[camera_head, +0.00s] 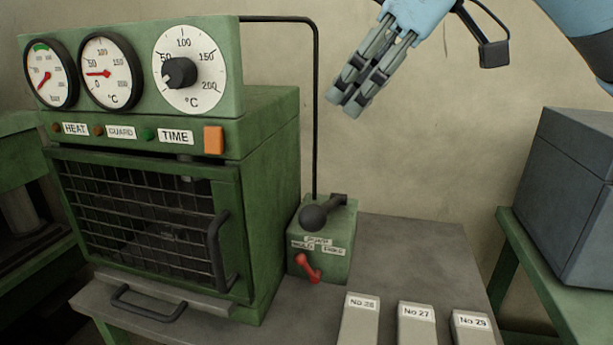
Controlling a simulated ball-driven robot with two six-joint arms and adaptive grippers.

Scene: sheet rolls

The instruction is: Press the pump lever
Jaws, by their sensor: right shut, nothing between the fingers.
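The pump (338,249) is a small green box on the grey bench, right of the green press cabinet. Its dark lever (326,213) has a ball knob at the near left end and a bar reaching back to the right. A red handle (307,267) sits on the pump's front, by labels that seem to read PUMP, MOLD and FREE. My right gripper (345,104) is shut and empty, in the air above the pump and clear of the lever, its fingers pointing down to the left. My left gripper is not in view.
The green press cabinet (272,165) with dials and a mesh guard (140,210) stands at left. A black pipe (316,110) runs down behind the pump. Labelled blocks, including No 27 (416,325), lie at the bench front. A grey box (565,190) stands at right.

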